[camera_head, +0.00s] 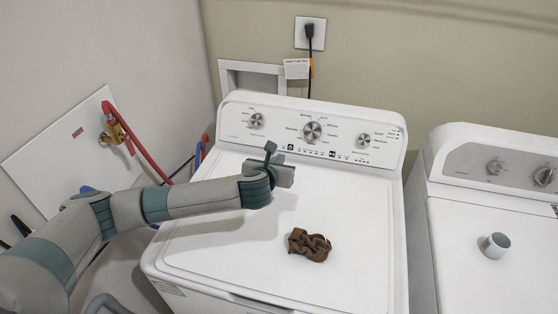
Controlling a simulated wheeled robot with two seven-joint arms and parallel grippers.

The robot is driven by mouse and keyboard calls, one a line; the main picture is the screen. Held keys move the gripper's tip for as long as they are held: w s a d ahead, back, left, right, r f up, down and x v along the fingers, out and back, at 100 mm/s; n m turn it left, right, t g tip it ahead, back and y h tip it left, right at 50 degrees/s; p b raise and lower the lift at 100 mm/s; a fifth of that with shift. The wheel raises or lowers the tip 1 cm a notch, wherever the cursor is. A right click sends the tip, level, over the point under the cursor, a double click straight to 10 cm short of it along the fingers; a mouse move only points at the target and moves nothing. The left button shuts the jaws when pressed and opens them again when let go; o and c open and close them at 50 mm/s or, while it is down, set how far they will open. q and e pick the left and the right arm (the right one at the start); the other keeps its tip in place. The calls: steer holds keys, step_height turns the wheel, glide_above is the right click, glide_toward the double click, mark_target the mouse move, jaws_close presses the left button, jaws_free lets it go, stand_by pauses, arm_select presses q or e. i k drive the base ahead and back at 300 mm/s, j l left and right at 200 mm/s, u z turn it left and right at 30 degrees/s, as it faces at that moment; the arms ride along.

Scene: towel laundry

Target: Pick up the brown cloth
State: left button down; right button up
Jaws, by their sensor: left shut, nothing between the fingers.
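The brown cloth (309,245) lies crumpled in a small heap on the white lid of the washing machine (220,255), right of the lid's middle. My left arm comes in from the left over the washer. My left gripper (285,173) is above the back part of the lid, behind the cloth and slightly left of it, and apart from it. It is shut and empty; its fingers are partly hidden behind the wrist. My right gripper is not in view.
The washer's control panel (340,117) with its knobs rises behind my left gripper. A second white machine (460,255) stands at the right with a small cup (495,245) on top. Red hose (140,145) and valve are on the left wall. The lid around the cloth is clear.

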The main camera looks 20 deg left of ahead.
mark_target(316, 246)
steer(key=k, duration=1.5)
